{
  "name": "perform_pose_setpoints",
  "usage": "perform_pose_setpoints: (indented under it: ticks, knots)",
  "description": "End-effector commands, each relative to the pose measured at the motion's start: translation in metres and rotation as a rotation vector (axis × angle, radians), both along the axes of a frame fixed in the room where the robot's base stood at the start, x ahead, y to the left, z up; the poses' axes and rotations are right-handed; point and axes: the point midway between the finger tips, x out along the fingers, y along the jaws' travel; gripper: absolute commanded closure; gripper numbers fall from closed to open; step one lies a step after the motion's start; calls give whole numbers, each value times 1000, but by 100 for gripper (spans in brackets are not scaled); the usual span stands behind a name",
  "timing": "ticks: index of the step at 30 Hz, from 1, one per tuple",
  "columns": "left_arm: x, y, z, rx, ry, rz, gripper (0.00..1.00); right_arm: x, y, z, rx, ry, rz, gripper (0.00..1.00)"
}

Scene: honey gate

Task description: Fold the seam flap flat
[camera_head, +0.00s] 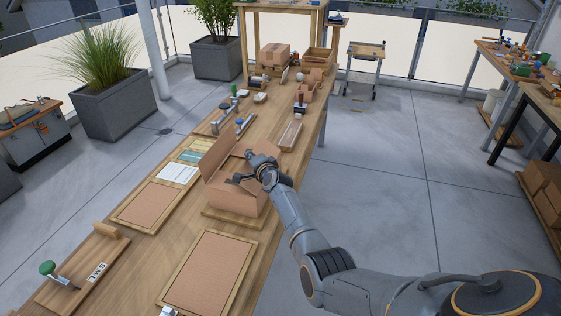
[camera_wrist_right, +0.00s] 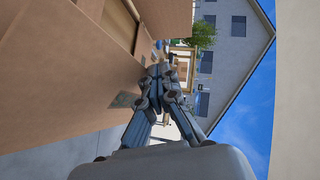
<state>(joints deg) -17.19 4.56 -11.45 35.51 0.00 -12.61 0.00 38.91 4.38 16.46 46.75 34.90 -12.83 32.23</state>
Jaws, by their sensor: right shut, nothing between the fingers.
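An open cardboard box (camera_head: 232,199) stands on a wooden board on the long wooden table. One large flap (camera_head: 217,157) stands up at its left side. My right gripper (camera_head: 246,167) is over the box top, shut and empty, with its arm coming in from the lower right. In the right wrist view my right gripper (camera_wrist_right: 162,75) is shut beside large cardboard faces (camera_wrist_right: 60,70). I cannot tell whether it touches the cardboard. The arm and gripper hide part of the box's right side and top. My left gripper is not in view.
Cardboard-topped boards (camera_head: 208,272) lie in front of and left of the box. A green-knobbed tool (camera_head: 47,268) stands at the lower left. A narrow wooden tray (camera_head: 290,133) and small tools lie behind the box. Free floor lies right of the table.

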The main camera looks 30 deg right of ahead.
Motion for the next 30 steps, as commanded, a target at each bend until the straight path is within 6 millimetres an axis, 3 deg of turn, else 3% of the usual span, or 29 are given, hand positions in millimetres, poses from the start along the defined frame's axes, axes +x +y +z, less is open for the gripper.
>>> perform_pose_setpoints:
  ticks: [15, 30]
  knots:
    - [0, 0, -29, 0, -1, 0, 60, 14, 11, -29, 2, -1, -1, 100]
    - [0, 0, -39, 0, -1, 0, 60, 17, 14, -37, 1, -1, -1, 100]
